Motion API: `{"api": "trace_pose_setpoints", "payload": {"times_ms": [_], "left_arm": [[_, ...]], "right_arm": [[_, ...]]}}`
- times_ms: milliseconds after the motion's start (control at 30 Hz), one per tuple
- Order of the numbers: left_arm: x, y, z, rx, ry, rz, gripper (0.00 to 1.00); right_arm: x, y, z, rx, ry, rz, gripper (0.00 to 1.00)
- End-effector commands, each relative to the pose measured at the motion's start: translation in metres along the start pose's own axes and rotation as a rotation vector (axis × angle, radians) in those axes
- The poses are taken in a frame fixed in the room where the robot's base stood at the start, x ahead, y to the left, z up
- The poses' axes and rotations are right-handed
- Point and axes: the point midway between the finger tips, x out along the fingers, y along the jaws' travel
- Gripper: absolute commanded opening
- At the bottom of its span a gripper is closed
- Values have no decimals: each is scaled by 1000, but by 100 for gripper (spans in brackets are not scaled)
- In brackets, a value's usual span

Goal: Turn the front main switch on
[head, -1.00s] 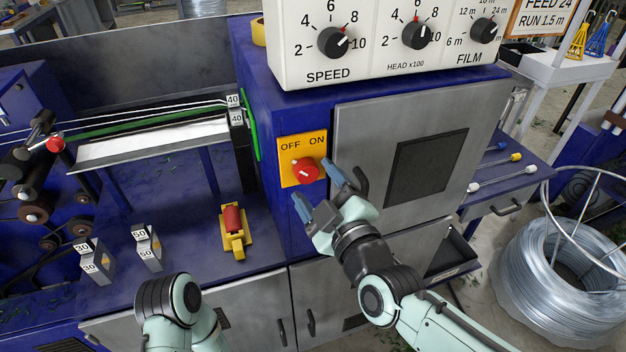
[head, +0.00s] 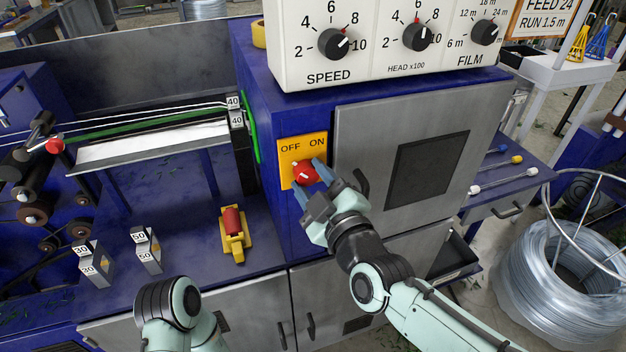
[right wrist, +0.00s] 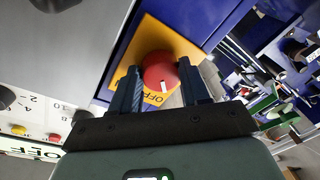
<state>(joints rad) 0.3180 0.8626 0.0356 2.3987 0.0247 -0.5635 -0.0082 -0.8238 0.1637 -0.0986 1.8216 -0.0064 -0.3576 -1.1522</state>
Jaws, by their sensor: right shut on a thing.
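The front main switch is a red round knob (head: 304,173) on a yellow plate (head: 289,146) marked OFF at left and ON at right, on the blue cabinet's front. My right gripper (head: 308,177) is at the knob, with one finger on either side, shut on it. The right wrist view shows the red knob (right wrist: 160,72) between the two dark fingers (right wrist: 160,88). Its white mark is on the side near the OFF lettering; the ON lettering is hidden there. My left gripper is out of view; only part of that arm shows at the bottom.
A white control box (head: 375,45) with dials sits above the switch. A grey door (head: 350,120) with a dark handle is just right of it. A yellow and red device (head: 233,235) and numbered blocks (head: 148,250) stand on the blue surface at left.

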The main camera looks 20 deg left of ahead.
Motion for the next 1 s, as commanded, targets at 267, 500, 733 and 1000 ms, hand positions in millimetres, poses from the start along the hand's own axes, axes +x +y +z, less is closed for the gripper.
{"api": "trace_pose_setpoints", "payload": {"times_ms": [267,500,733,1000], "left_arm": [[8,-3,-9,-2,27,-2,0],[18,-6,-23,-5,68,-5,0],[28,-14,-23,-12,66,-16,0],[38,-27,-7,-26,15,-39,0]], "right_arm": [[0,-2,2,135,8,9,15],[0,-2,3,345,23,25,15],[0,-4,3,563,39,40,15],[0,-4,3,819,59,60,15]]}}
